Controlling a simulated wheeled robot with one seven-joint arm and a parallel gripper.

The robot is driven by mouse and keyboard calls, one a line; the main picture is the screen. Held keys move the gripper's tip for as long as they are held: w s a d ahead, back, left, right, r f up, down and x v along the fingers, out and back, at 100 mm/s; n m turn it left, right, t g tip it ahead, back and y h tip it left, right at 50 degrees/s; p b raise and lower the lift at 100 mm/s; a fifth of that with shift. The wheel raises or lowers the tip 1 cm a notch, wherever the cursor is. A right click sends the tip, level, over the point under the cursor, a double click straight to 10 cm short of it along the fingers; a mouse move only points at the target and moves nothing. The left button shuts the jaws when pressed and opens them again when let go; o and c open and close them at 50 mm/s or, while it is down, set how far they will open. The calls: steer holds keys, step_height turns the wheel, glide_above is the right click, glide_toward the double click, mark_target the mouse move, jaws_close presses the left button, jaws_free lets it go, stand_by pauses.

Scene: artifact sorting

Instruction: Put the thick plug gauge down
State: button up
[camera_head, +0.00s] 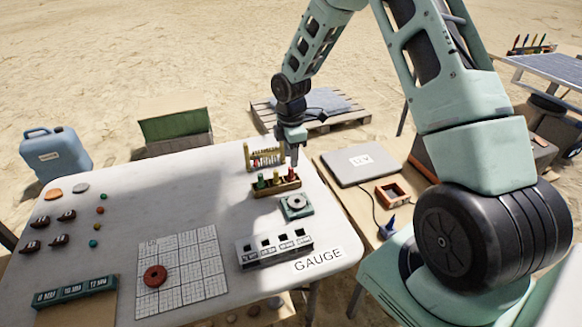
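A small wooden rack (276,189) stands near the right side of the white table (110,190). It carries upright plug gauges with coloured handles: green (261,181), yellow (276,176) and red (291,174). Which one is the thick gauge I cannot tell at this size. My gripper (294,160) points down over the right end of the rack, directly above or at the red-handled gauge. Its fingertips are too small and too close to the handle to tell whether they hold it. The lower parts of the gauges are hidden in the rack.
A bead frame (265,157) stands close behind the rack. A green square block with a grey ring (297,206) lies in front. A grey slotted block (274,250) and a gridded sheet (190,255) with a red disc (155,276) lie nearer. The table's middle-left is clear.

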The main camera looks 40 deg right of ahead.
step_height(320, 180, up, 6)
steer(key=f, duration=0.1)
steer(key=s+a+r+m, duration=0.1)
steer(key=s+a+r, duration=0.35)
steer(key=a, duration=0.45)
steer(key=s+a+r+m, duration=0.2)
steer(key=s+a+r, duration=0.3)
steer(key=a, duration=0.4)
steer(key=s+a+r+m, duration=0.1)
steer(key=s+a, duration=0.3)
steer(key=s, duration=0.6)
steer(key=s+a+r+m, duration=0.1)
steer(key=s+a+m, duration=0.2)
steer(key=s, duration=0.8)
steer(key=shift+s+a+y, duration=0.15)
steer(key=shift+a+y, duration=0.15)
steer(key=shift+a, duration=0.35)
